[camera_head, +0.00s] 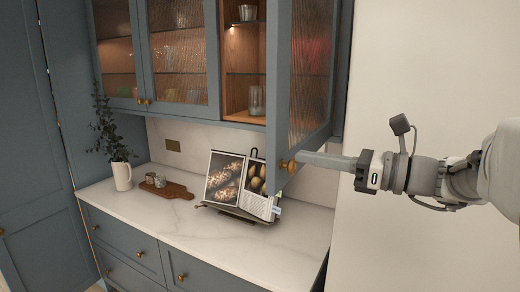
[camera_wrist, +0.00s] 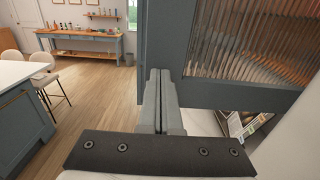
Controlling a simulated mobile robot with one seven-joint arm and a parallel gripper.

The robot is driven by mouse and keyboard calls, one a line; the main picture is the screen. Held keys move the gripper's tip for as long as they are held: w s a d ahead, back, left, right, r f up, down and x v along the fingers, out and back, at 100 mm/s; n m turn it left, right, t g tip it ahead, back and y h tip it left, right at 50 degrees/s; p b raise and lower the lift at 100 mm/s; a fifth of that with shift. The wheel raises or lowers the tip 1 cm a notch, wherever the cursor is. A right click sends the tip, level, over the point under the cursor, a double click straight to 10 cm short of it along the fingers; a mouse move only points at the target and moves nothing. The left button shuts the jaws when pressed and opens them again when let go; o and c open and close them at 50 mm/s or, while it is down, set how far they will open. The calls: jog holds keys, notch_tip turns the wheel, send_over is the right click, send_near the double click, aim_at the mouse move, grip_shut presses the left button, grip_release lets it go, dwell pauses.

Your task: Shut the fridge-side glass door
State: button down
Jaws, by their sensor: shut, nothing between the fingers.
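A blue-framed door with ribbed glass (camera_head: 308,70) stands swung out from the right end of the wall cabinet. Its frame (camera_wrist: 225,95) and ribbed pane (camera_wrist: 250,40) fill the right of the wrist view. A brass knob (camera_head: 291,166) sits low on its free edge. My gripper (camera_head: 299,156) is shut and empty, its tips at the door's lower free corner, close by the knob. The closed fingers (camera_wrist: 159,75) point at the door frame in the wrist view. I cannot tell whether they touch it. The other glass doors (camera_head: 180,50) are closed.
A marble counter (camera_head: 150,215) below holds a bookstand with an open book (camera_head: 240,185), a wooden board (camera_head: 168,190) and a white jug (camera_head: 122,176) with greenery. Glassware (camera_head: 257,99) stands in the open cabinet bay. A plain wall (camera_head: 430,70) lies to the right.

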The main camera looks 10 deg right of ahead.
aim_at(281, 153)
jog(key=shift+x, duration=1.5)
jog(key=shift+w, duration=0.1)
